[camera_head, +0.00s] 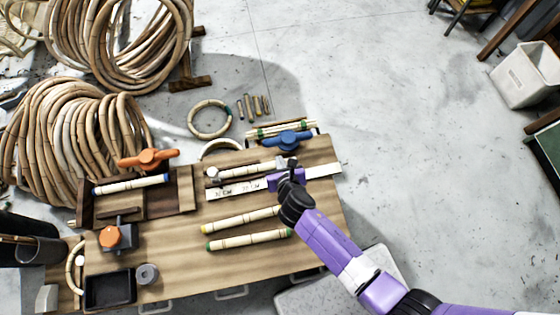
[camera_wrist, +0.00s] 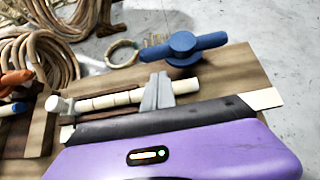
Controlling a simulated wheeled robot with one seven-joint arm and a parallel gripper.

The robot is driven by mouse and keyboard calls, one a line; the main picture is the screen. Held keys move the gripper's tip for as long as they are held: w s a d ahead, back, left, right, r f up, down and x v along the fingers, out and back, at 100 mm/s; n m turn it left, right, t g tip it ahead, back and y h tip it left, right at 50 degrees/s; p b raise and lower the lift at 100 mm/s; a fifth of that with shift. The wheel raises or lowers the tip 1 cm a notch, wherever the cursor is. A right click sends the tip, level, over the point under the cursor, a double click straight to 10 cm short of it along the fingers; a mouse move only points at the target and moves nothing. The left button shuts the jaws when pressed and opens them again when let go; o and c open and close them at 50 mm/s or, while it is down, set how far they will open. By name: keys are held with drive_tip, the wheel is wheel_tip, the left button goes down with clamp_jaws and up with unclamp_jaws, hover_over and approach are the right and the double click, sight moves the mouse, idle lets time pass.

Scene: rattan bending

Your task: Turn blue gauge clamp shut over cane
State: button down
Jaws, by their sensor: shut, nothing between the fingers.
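The blue gauge clamp (camera_head: 287,141) sits at the back edge of the wooden bench; its two-armed blue handle also shows in the wrist view (camera_wrist: 183,46). A pale cane (camera_head: 245,171) lies on the bench just in front of the clamp, and in the wrist view the cane (camera_wrist: 105,101) runs left from my fingers. My gripper (camera_head: 291,163) is over the cane's right end, a little in front of the blue handle. Its grey fingers (camera_wrist: 157,92) are together and hold nothing.
An orange handle (camera_head: 148,158) stands left, by a cane with a blue end (camera_head: 131,185). Two canes (camera_head: 247,239) lie in front, beside a white ruler strip (camera_head: 234,190). A black tray (camera_head: 108,291) is at front left.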

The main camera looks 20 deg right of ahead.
sight(288, 141)
drive_tip(key=b+x, duration=0.2)
drive_tip(key=x, duration=0.5)
drive_tip(key=shift+f, duration=0.1)
drive_tip(key=shift+w+b, duration=0.1)
drive_tip(key=shift+b, duration=0.35)
